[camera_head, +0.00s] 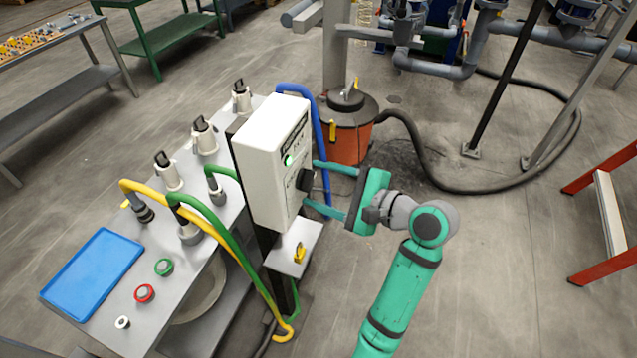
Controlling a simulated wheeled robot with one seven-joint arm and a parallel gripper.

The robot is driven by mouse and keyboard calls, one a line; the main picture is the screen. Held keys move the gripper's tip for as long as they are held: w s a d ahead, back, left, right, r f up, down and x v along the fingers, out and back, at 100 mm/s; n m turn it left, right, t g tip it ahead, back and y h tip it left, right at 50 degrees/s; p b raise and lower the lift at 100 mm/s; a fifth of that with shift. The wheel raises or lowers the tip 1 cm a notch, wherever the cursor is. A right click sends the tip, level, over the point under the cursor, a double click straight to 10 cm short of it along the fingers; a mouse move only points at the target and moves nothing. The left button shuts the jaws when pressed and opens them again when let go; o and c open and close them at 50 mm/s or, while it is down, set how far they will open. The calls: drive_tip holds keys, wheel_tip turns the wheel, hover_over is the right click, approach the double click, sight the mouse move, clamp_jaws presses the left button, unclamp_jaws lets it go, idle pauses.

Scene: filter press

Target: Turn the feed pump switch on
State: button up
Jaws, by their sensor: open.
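The feed pump switch looks to be the black rotary knob (305,180) on the front of a white control box (265,165). A lit green lamp (288,160) sits above it, beside a dark label. The label text is too small to read. My gripper (318,186) is green and open, with one finger above the knob and one below it. The fingertips are close to the box face, around the knob. I cannot tell whether they touch it. The knob's pointer direction is not clear from this angle.
A metal bench (130,310) at left holds a blue tray (92,275), red and green buttons and several valve-like fittings with hoses. A small shelf (312,240) with a yellow item is below the box. An orange drum (348,142) stands behind. Open floor lies right of my arm.

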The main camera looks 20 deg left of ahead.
drive_tip(key=v, duration=1)
drive_tip(key=shift+f, duration=0.15)
